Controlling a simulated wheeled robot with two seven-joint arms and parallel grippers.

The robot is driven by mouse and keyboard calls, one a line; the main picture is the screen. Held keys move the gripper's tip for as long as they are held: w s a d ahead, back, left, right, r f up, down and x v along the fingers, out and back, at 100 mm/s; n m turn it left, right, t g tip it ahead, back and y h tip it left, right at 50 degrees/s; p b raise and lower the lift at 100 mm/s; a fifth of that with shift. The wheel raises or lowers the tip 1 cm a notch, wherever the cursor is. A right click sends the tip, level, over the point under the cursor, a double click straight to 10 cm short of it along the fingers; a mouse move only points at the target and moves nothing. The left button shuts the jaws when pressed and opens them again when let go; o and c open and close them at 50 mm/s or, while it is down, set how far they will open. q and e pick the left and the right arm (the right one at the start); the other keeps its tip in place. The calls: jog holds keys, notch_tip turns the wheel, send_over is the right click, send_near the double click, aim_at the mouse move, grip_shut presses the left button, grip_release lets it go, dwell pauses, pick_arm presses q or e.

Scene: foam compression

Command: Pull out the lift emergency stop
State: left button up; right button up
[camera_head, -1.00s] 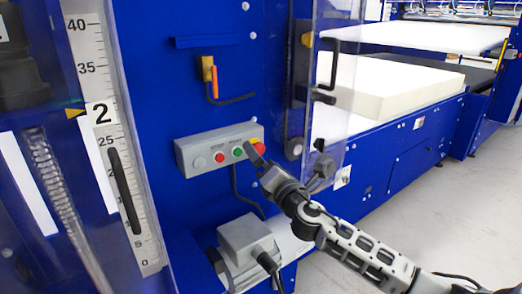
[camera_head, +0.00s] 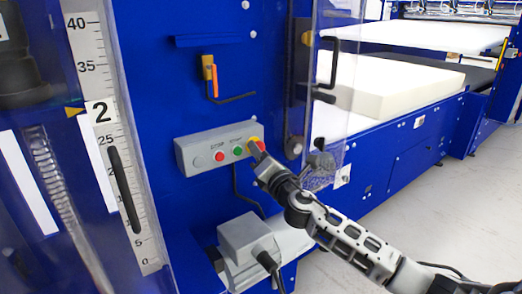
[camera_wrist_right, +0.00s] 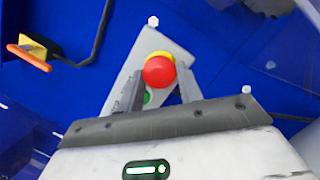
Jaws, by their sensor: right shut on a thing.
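The emergency stop is a red mushroom button (camera_wrist_right: 159,70) on a yellow base, at the right end of a grey control box (camera_head: 205,155). In the head view my gripper hides its red head, and only some yellow (camera_head: 253,141) shows. My right gripper (camera_head: 257,151) comes in from the lower right. In the right wrist view my right gripper (camera_wrist_right: 161,82) has one finger on each side of the red head and is shut on it. My left gripper is not in view.
A red button (camera_head: 219,157) and a green button (camera_head: 238,152) sit on the same box, left of the gripper. An orange-handled switch (camera_head: 211,75) is above. A grey motor (camera_head: 245,240) stands below, and a clear door with a black handle (camera_head: 328,62) is to the right.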

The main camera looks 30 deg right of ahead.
jog(key=shift+s, duration=0.25)
dwell(0.5)
jog(key=o, duration=2)
jog(key=shift+s, duration=0.1)
jog(key=s, duration=0.7)
jog(key=shift+d+p, duration=0.3)
jog(key=shift+p, duration=0.05)
jog(key=shift+w, duration=0.1)
